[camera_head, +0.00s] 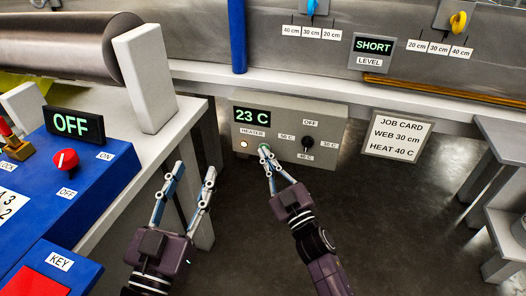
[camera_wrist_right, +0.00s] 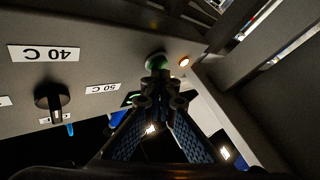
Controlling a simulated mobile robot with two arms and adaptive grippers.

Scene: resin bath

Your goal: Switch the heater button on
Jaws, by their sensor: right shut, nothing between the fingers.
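The grey heater panel (camera_head: 340,112) hangs under the bench, with a display (camera_head: 252,116) reading 23 C. Below its HEATER label are a small lit, pale orange lamp (camera_head: 243,144) and a green button (camera_head: 264,147). In the right wrist view the green button (camera_wrist_right: 155,61) sits beside the glowing lamp (camera_wrist_right: 184,62). My right gripper (camera_head: 264,151) is shut and empty, its fingertips at the button and partly covering it; I cannot tell whether they touch. A black knob (camera_head: 307,144) is to the right. My left gripper (camera_head: 192,170) is open and empty, left of the panel.
A job card (camera_head: 397,136) at right reads WEB 30 cm, HEAT 40 C. Bench legs stand near my left gripper. Open floor lies right of my right arm.

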